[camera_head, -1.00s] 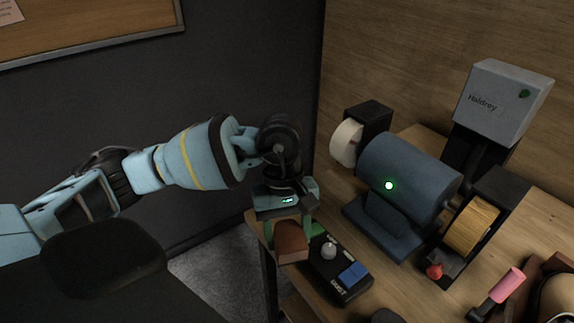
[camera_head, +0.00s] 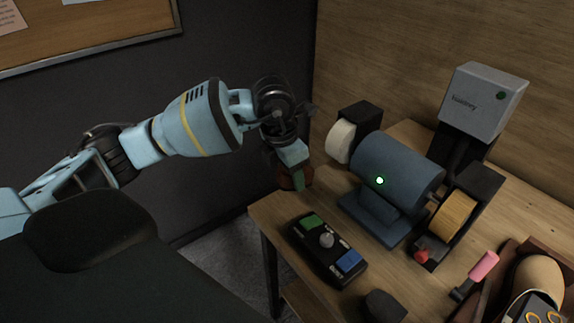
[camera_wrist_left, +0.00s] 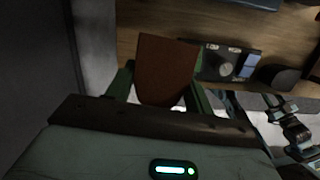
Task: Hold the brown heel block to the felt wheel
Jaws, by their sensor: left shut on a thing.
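The brown heel block (camera_wrist_left: 166,68) is between the green fingers of my left gripper (camera_wrist_left: 162,90), which is shut on it. In the head view my left gripper (camera_head: 294,180) is turned side-on at the table's left edge, and the block (camera_head: 284,183) shows only partly behind a finger. The white wheel (camera_head: 341,141), which looks like the felt wheel, is on the left end of the blue motor (camera_head: 395,172). The block is to its lower left, with a gap between them. My right gripper is not in view.
A black control box (camera_head: 318,262) with green and blue buttons and a knob lies in front of the motor. A yellowish wheel (camera_head: 453,218) is on the motor's right end. A grey box (camera_head: 484,100) stands behind. A pink-handled tool (camera_head: 482,267) and a tray are at right.

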